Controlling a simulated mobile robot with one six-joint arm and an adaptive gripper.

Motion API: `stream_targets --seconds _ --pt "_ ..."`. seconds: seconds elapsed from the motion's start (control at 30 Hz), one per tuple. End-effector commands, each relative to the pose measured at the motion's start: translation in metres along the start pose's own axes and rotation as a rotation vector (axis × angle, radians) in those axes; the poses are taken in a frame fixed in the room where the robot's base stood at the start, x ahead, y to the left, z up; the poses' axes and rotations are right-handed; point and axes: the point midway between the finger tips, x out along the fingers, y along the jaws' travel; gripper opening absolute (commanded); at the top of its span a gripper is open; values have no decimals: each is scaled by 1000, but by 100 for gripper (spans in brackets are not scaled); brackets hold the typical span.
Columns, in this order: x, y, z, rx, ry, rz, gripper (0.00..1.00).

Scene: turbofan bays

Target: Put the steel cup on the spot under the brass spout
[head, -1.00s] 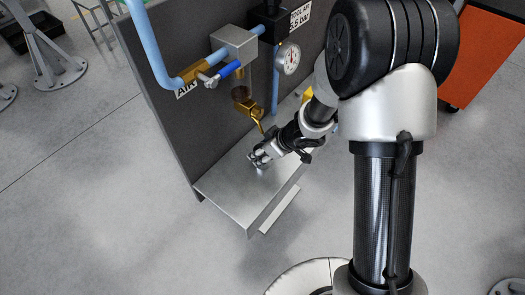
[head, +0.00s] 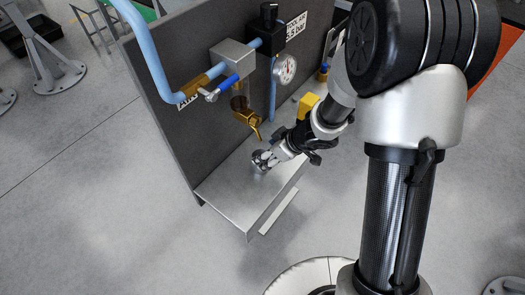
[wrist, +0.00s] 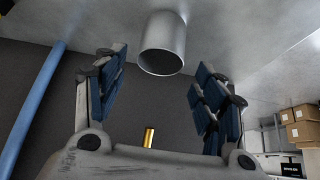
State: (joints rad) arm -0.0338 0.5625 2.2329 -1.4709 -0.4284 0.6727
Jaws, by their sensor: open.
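The steel cup (wrist: 162,45) is a plain grey cylinder in the wrist view, standing on the metal shelf with its open mouth towards the bottom of the picture. My gripper (wrist: 160,88) is open; the cup is seen between and beyond its fingertips, with gaps on both sides. In the head view my gripper (head: 266,160) is low over the shelf, and mostly hides the cup. The brass spout (head: 248,119) hangs from the panel, to the upper left of my gripper. I cannot make out a marked spot beneath it.
The metal shelf (head: 236,197) is bare at its front left. The dark panel (head: 176,128) stands behind it, carrying a blue pipe (head: 148,55), a blue-handled valve (head: 224,85) and a gauge (head: 285,68). A yellow object (head: 307,105) is near my arm.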

Motion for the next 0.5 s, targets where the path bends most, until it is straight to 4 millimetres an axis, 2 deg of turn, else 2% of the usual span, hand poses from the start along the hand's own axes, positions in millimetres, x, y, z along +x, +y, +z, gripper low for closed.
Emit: stream_targets --seconds 0.03,0.2,0.33,0.5 --pt "-17 1 -3 1 1 2 64" --pt "-46 0 -2 1 1 1 64" --pt "-58 0 -1 0 0 0 64" --pt "-62 0 0 0 0 0 64"
